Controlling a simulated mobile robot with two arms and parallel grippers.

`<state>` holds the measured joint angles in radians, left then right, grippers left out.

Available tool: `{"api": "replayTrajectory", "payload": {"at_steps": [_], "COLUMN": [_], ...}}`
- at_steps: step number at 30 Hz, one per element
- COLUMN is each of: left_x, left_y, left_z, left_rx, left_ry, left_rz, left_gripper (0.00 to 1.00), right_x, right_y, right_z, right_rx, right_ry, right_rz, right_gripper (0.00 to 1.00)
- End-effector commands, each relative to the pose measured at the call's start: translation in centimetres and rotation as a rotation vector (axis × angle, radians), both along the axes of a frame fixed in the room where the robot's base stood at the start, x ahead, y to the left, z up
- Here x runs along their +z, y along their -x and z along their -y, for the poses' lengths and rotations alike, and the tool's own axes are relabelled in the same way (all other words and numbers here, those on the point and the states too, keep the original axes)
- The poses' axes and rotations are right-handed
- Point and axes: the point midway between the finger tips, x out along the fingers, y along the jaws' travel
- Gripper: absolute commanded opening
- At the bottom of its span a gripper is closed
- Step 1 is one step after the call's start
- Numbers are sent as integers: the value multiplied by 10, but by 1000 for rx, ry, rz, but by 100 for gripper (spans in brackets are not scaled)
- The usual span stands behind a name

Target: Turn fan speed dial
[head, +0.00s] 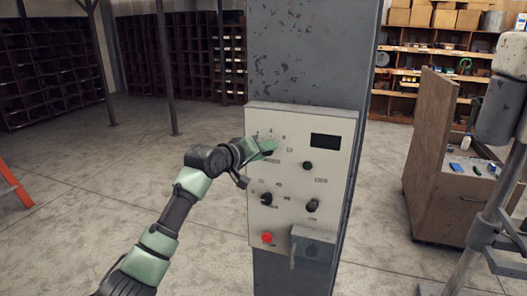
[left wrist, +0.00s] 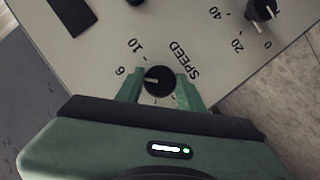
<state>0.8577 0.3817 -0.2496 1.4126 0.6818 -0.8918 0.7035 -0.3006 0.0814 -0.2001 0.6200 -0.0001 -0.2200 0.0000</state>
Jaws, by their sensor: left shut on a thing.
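A pale control panel (head: 339,165) is mounted on a grey column. In the left wrist view, a round black dial (left wrist: 158,77) marked SPEED sits on the panel (left wrist: 170,25). Its white pointer line points to the left of that picture, roughly toward the printed 6; a 10 is also readable. My left gripper (head: 267,147) is at the panel's upper left, its green fingers on either side of the dial in the left wrist view (left wrist: 159,93), shut on it. The gripper hides the dial in the head view. My right gripper is not in view.
The panel also carries two lower black knobs (head: 266,199) (head: 312,205), a dark green button (head: 307,166), a red button (head: 267,238), a dark display (head: 325,141) and a grey lever box (head: 312,245). A brown cabinet (head: 432,150) stands right of the column (head: 310,50).

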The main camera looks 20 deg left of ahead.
Motion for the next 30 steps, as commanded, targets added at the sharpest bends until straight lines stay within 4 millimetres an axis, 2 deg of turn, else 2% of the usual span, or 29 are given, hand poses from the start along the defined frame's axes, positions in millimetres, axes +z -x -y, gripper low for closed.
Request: {"api": "replayTrajectory", "payload": {"at_steps": [1,3,4,6,17,30], "left_x": [11,11,11,10,4,20], "left_y": [-1,-1,-1,-1,2,60], "left_z": [-3,-3,-3,-3,-2,-23], "left_rx": [6,6,6,6,2,4], "left_ry": [4,4,4,3,2,2], "left_rz": [23,23,23,20,11,13], "left_gripper": [0,0,43,59,59,59], "right_x": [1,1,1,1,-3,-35], "right_y": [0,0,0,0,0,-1], "right_z": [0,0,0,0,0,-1], "right_rx": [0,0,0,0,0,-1], "right_ry": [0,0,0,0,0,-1], "right_rz": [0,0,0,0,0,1], "right_gripper": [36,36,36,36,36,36]}}
